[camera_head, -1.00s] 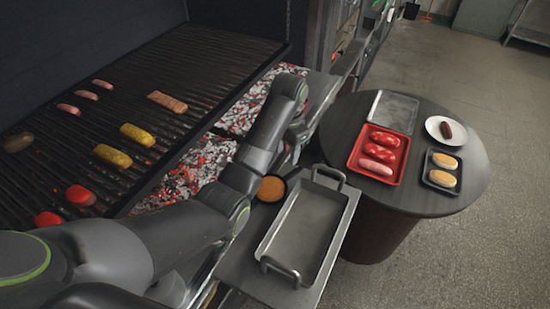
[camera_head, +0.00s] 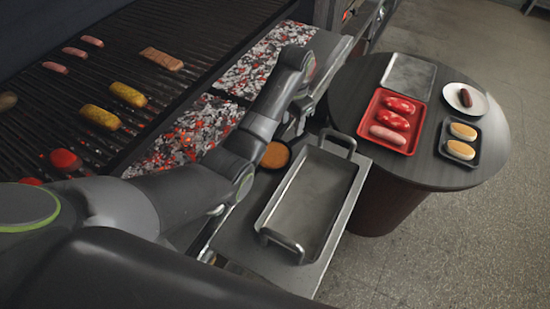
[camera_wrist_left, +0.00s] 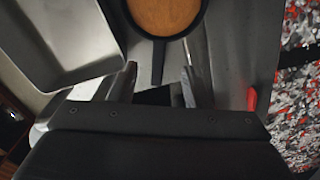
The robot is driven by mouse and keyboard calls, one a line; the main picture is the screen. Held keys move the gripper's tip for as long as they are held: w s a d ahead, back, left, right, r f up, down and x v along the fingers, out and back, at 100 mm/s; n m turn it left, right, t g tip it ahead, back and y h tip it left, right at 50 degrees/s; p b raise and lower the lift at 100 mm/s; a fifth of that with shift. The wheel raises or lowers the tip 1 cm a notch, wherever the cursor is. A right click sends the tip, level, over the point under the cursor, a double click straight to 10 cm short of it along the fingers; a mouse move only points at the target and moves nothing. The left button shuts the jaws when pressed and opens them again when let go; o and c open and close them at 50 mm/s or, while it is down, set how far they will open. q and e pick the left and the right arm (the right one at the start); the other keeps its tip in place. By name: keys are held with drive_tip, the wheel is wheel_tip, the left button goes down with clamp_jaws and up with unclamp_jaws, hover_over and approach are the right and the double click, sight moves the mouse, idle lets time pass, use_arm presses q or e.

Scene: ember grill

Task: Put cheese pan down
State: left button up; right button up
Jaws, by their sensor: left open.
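The cheese pan (camera_head: 276,155), a small round dark pan with orange contents, appears to rest on the grey metal shelf (camera_head: 250,222) beside the grill. It lies just left of the deep metal tray. In the left wrist view the cheese pan (camera_wrist_left: 164,14) is cut off at the top, and its dark handle points toward my left gripper (camera_wrist_left: 159,82). The gripper is open, with a finger on each side of the handle's end and visible gaps between. In the head view my left arm hides most of the gripper. My right gripper is not in view.
A deep metal tray (camera_head: 268,236) with two handles fills the shelf's right side. The grill (camera_head: 110,70) with several foods and glowing coals (camera_head: 262,62) lies left. A round table (camera_head: 448,90) holds a red tray (camera_head: 364,127), a plate and buns.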

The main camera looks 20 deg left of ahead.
sight(292, 142)
use_arm(q)
wheel_tip(292, 142, down, 3)
drive_tip(key=shift+r, duration=0.15)
drive_tip(key=shift+w+d+f+p, duration=0.15)
drive_tip(key=shift+f+p, duration=0.5)
drive_tip(key=shift+f, duration=2.05)
clamp_jaws()
